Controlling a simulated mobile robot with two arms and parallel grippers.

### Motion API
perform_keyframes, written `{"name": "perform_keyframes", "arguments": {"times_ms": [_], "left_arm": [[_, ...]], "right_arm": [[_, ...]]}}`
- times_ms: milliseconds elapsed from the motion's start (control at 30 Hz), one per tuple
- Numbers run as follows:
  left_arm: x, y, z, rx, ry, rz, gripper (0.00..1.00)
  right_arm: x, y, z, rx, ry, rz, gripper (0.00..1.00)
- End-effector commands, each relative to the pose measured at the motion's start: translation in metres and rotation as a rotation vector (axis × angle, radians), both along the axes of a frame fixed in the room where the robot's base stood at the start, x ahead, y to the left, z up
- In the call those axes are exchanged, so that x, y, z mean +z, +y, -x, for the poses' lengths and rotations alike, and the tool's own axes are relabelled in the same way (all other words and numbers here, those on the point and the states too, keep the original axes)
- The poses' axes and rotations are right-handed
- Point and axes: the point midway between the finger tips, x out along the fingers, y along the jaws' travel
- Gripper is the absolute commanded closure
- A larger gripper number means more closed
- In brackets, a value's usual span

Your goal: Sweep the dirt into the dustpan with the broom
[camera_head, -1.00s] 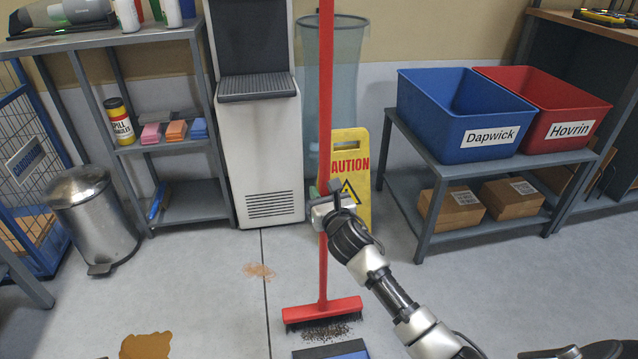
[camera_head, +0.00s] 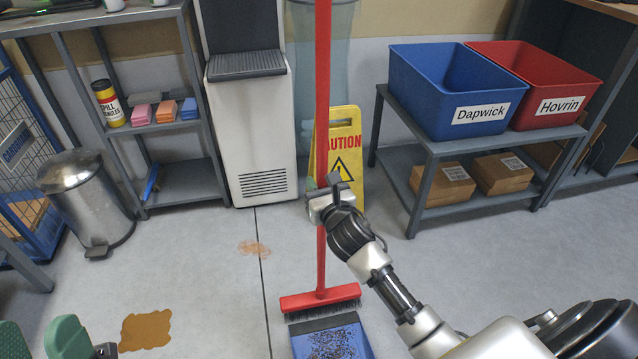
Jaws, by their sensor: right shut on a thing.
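A broom with a red handle (camera_head: 322,110) stands nearly upright, its red head (camera_head: 320,298) and dark bristles at the back edge of the blue dustpan (camera_head: 302,349). My right gripper (camera_head: 325,203) is shut on the broom's handle, in front of the yellow caution sign. The dirt (camera_head: 338,342), a patch of dark specks, shows on the dustpan's blue surface. The front of the dustpan is cut off by the picture's lower edge.
A brown stain (camera_head: 146,330) and a fainter one (camera_head: 253,248) mark the floor. The caution sign (camera_head: 347,150) stands behind the broom. A metal bin (camera_head: 88,205) stands at left, a grey rack (camera_head: 428,190) at right. Green objects (camera_head: 66,338) enter at bottom left.

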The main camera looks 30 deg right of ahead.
Motion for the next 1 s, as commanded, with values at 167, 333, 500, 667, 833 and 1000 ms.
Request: {"name": "perform_keyframes", "arguments": {"times_ms": [167,333,500,667,833,1000], "left_arm": [[-0.006,-0.003,-0.017,0.007,0.145,-0.045,0.47],[-0.016,-0.004,-0.032,0.015,0.285,-0.087,0.47],[-0.031,-0.005,-0.045,0.024,0.439,-0.132,0.47],[-0.046,-0.005,-0.055,0.031,0.58,-0.172,0.47],[-0.061,-0.004,-0.061,0.038,0.706,-0.207,0.47],[-0.071,-0.003,-0.064,0.042,0.782,-0.228,0.47]], "right_arm": [[0.01,0.0,-0.002,0.001,-0.005,0.001,1.0],[0.016,-0.001,-0.003,0.001,-0.005,0.002,1.0],[0.023,-0.001,-0.005,0.001,-0.005,0.0,1.0],[0.028,-0.002,-0.006,0.0,-0.005,0.0,1.0],[0.033,-0.002,-0.007,0.0,-0.006,0.002,1.0],[0.035,-0.002,-0.008,0.0,-0.006,0.001,1.0]]}}
